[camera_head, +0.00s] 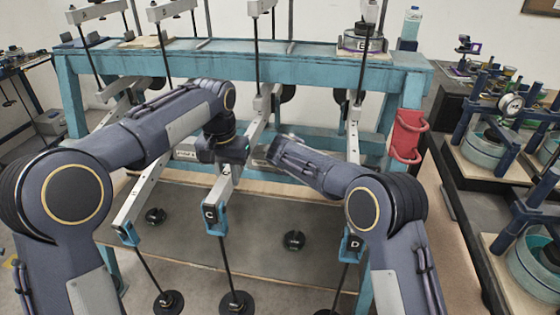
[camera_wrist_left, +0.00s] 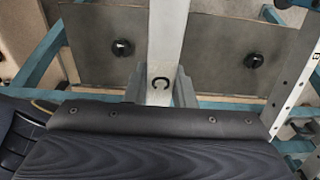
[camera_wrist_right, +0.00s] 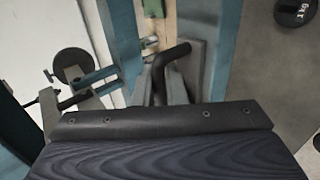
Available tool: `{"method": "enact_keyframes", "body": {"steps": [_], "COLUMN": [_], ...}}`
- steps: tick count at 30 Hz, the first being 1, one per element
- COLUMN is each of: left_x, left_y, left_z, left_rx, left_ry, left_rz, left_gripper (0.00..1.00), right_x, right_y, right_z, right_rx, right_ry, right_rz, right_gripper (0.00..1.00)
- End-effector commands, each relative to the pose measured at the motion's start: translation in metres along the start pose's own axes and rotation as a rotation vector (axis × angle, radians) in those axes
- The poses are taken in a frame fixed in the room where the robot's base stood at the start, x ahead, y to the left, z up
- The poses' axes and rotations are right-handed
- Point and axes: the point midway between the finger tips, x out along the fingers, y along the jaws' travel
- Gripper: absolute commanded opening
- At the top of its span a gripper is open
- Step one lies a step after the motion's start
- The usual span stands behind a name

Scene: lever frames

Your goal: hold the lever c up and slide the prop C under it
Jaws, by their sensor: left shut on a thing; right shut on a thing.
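Lever c (camera_head: 213,205) is a pale beam with a C label and a blue end, sloping down toward the front; it also shows in the left wrist view (camera_wrist_left: 170,30). My left gripper (camera_wrist_left: 160,92) is shut on it, one finger on each side, just by the C label. In the head view my left gripper (camera_head: 232,168) is over the beam. My right gripper (camera_wrist_right: 167,85) is shut on a black bent handle (camera_wrist_right: 163,65), which looks like that of prop C. The rest of the prop cannot be made out. In the head view my right forearm hides the right fingertips.
Teal frame (camera_head: 300,68) carries several levers. A labelled lever D (camera_head: 353,243) hangs at right, another lever (camera_head: 130,225) at left. Rods with black weights (camera_head: 237,303) hang below. Dark bench (camera_head: 450,190) stands at right.

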Motion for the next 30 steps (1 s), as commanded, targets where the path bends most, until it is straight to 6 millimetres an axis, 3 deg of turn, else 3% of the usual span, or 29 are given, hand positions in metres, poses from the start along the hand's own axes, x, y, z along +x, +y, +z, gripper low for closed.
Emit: {"method": "enact_keyframes", "body": {"steps": [1, 15, 30], "left_x": [-0.003, -0.004, -0.004], "left_y": [0.000, -0.001, -0.001], "left_z": [-0.003, -0.004, -0.004], "left_rx": [-0.001, -0.001, -0.002], "left_ry": [0.016, 0.018, 0.019], "left_rz": [0.001, 0.000, 0.000], "left_gripper": [0.00, 0.00, 0.00], "right_x": [-0.004, -0.004, -0.004], "right_y": [-0.002, -0.001, -0.001], "right_z": [-0.010, -0.033, -0.038], "right_rx": [0.001, 0.002, 0.001], "right_ry": [0.012, 0.012, 0.010], "right_rz": [-0.004, -0.003, -0.004], "right_gripper": [0.00, 0.00, 0.00]}}
